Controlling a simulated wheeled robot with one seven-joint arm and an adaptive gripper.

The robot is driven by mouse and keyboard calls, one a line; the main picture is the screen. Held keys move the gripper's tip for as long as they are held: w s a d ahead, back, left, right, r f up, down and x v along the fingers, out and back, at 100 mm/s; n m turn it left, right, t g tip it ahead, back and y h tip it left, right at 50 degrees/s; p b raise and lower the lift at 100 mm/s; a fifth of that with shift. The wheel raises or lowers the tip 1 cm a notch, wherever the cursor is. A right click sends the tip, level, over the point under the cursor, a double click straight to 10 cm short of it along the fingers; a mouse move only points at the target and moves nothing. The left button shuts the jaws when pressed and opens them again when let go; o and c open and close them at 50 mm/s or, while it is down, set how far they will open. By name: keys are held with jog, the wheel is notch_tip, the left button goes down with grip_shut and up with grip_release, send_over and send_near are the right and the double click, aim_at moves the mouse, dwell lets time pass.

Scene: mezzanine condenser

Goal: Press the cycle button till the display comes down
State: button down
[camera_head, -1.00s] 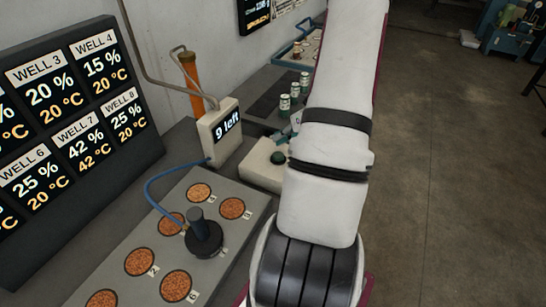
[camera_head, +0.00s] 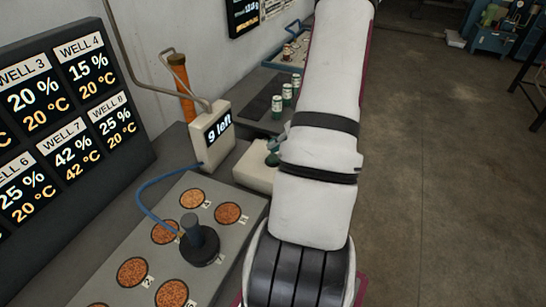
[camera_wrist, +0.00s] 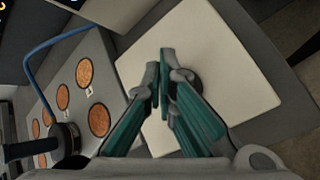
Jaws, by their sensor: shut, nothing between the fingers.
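The display (camera_head: 219,128) is a beige box on the bench reading "9 left". Beside it sits a low cream button box (camera_head: 250,173), which fills the middle of the wrist view (camera_wrist: 225,55). In the wrist view a dark round button (camera_wrist: 194,80) shows partly behind the right finger. My gripper (camera_wrist: 165,62) is shut and empty, with teal fingers over the cream box close to the button. In the head view my gripper (camera_head: 274,155) shows at the box, partly behind my arm. Whether the fingertips touch the button I cannot tell.
A grey plate (camera_head: 215,270) with several brown round wells and a black knobbed cap (camera_head: 200,243) lies at the left, a blue cable running from the cap. A large well screen (camera_head: 60,120) stands behind. Green-white cans (camera_head: 282,98) stand farther back. The floor at right is clear.

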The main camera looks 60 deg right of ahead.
jog(key=shift+f, duration=0.1)
dwell(0.7)
jog(key=shift+f+b, duration=0.3)
jog(key=shift+f+b, duration=0.4)
jog(key=shift+f, duration=0.2)
dwell(0.8)
jog(key=shift+r, duration=0.15)
jog(key=shift+r+p, duration=0.6)
jog(key=shift+r, duration=0.3)
jog(key=shift+r, duration=0.1)
jog(key=shift+r+p, duration=1.45)
jog(key=shift+r, duration=1)
